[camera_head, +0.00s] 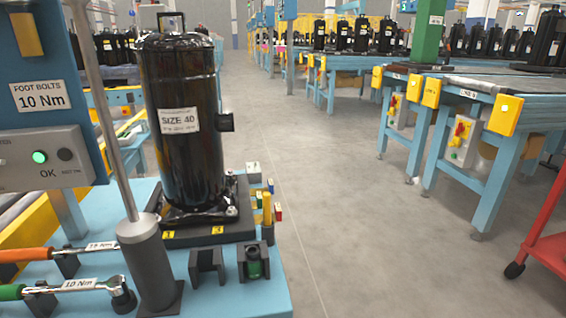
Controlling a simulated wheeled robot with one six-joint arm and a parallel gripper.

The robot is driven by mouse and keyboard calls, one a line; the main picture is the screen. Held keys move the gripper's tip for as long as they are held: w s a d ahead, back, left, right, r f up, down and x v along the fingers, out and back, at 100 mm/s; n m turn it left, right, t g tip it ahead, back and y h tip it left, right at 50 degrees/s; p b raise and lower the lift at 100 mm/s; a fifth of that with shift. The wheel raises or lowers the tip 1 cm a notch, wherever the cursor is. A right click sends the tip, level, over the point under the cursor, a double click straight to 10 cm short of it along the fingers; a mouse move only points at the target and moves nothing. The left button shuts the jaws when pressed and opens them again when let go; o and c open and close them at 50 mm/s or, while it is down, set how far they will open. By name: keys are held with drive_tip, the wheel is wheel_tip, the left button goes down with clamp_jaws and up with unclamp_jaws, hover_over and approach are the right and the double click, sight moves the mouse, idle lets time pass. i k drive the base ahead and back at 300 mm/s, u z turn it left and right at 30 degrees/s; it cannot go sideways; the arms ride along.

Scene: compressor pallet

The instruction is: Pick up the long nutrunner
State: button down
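No tool in the camera_head view carries a name that marks it as the long nutrunner. A long thin grey rod (105,110) rises out of a grey cylinder (147,262) on a dark square foot at the front of the blue bench (215,305). It may be the nutrunner in a holder, but I cannot tell; its top is cut off. An orange-handled wrench (28,254) and a green-handled wrench (60,287) labelled 10 Nm lie in dark cradles at the lower left. My gripper is not in view.
A black compressor (185,120) labelled SIZE 40 stands on a dark base on the bench. Dark holders (206,266) are at the bench front, one with a green piece (254,262). A panel (45,100) is at left. Grey floor is clear; a red cart (548,245) is at right.

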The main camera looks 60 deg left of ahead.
sight(136, 228)
drive_tip(key=i, duration=1.2)
drive_tip(key=u, duration=3)
